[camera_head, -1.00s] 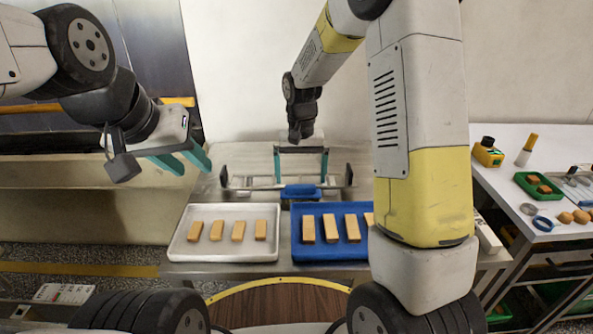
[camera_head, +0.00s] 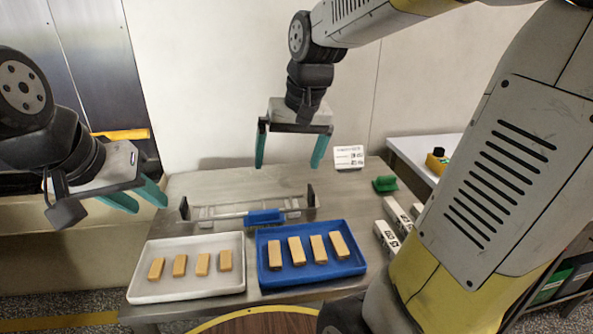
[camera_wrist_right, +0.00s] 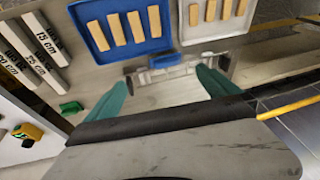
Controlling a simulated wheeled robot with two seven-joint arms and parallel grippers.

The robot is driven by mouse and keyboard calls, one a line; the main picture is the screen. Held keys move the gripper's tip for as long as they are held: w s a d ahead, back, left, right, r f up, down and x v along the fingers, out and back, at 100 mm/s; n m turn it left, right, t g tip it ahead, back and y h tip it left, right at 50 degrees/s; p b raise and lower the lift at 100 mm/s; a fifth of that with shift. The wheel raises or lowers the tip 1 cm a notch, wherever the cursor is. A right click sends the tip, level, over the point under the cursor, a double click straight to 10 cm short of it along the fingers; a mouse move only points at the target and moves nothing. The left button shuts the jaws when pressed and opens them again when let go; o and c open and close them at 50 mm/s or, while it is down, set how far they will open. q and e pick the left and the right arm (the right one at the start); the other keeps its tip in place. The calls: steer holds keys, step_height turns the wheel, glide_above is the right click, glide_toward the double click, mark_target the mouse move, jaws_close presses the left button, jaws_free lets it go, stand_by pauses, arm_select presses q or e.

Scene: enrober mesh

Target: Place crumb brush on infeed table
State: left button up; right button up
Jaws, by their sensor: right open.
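A small green object (camera_head: 385,183), which looks like the crumb brush, lies on the metal table (camera_head: 215,185) near its right edge. It also shows at the left in the right wrist view (camera_wrist_right: 71,107). My right gripper (camera_head: 290,163) is open and empty, pointing down above the back of the table, to the left of the green object and apart from it. Its two teal fingers also show wide apart in the right wrist view (camera_wrist_right: 163,80). My left gripper (camera_head: 140,197) is open and empty at the table's left side.
A metal frame (camera_head: 225,213) with a blue block (camera_head: 264,217) stands mid-table. In front are a white tray (camera_head: 190,291) and a blue tray (camera_head: 312,280) with several tan bars. Labelled white bars (camera_head: 386,238) and a sign (camera_head: 348,157) are at the right. The back left is clear.

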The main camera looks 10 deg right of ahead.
steer(key=s+d+r+t, duration=0.1)
steer(key=s+d+t, duration=0.1)
steer(key=s, duration=0.8)
steer(key=shift+s+n+t, duration=0.3)
steer(key=shift+s+t, duration=0.1)
steer(key=shift+t, duration=0.1)
steer(key=shift+d+r, duration=0.1)
